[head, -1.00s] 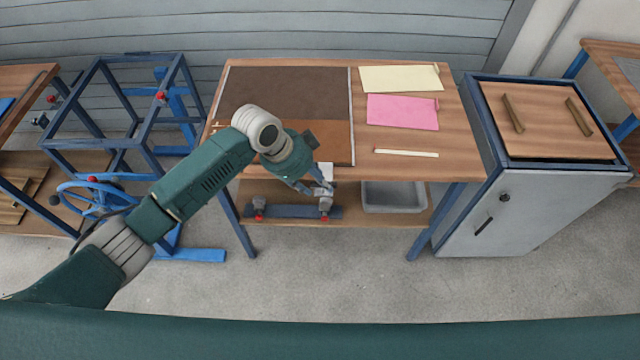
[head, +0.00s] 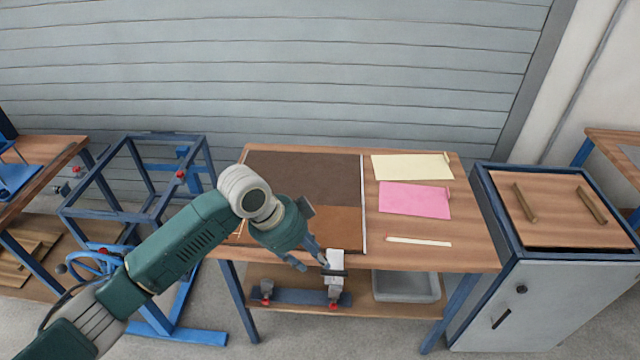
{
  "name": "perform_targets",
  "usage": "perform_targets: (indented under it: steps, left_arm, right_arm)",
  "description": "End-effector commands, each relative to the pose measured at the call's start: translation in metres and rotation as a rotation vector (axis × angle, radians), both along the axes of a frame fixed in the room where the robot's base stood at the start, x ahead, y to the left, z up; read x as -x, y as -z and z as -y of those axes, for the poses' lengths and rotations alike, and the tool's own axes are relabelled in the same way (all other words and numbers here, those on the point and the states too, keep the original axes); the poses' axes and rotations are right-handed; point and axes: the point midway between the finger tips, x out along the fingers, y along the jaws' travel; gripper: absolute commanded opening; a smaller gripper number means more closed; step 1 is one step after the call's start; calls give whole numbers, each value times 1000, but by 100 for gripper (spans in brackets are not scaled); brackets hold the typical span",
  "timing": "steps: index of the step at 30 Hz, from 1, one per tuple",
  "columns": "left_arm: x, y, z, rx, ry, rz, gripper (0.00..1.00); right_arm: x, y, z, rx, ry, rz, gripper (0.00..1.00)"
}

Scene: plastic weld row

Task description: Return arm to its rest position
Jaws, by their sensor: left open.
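My left arm comes in from the lower left of the head view and reaches to the front edge of the middle table (head: 470,230). Its gripper (head: 312,262) hangs at that edge, pointing down and to the right. It is open. A small white piece (head: 334,268) with a dark band shows right beside the fingertips; I cannot tell whether they touch. My right gripper is not in view.
On the table lie a dark brown mat (head: 300,178), a cream sheet (head: 412,167), a pink sheet (head: 415,200) and a pale stick (head: 418,241). A grey bin (head: 406,287) sits on the shelf below. A blue frame (head: 130,212) stands left, a cabinet (head: 540,300) right.

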Motion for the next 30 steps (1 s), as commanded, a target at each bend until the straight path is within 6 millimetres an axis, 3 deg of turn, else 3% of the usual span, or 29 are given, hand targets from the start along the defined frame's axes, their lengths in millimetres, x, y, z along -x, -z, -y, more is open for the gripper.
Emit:
perform_targets:
  steps: [4, 7, 12, 16, 20, 24, 30]
  left_arm:
    - [3, 2, 2, 4, -4, -3, 41]
    - [16, 12, 8, 20, -32, -17, 41]
    - [61, 38, 22, 82, -190, -61, 41]
    - [97, 54, 16, 128, -393, -102, 41]
    - [133, 66, -7, 155, -634, -145, 41]
    - [167, 76, -43, 151, -877, -176, 41]
    - [205, 82, -88, 118, -1122, -194, 41]
  right_arm:
    - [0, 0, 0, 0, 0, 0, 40]
    - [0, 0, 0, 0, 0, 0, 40]
    - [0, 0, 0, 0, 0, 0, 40]
    - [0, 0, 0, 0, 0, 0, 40]
    - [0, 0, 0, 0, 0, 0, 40]
    - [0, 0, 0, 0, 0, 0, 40]
    - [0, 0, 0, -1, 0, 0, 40]
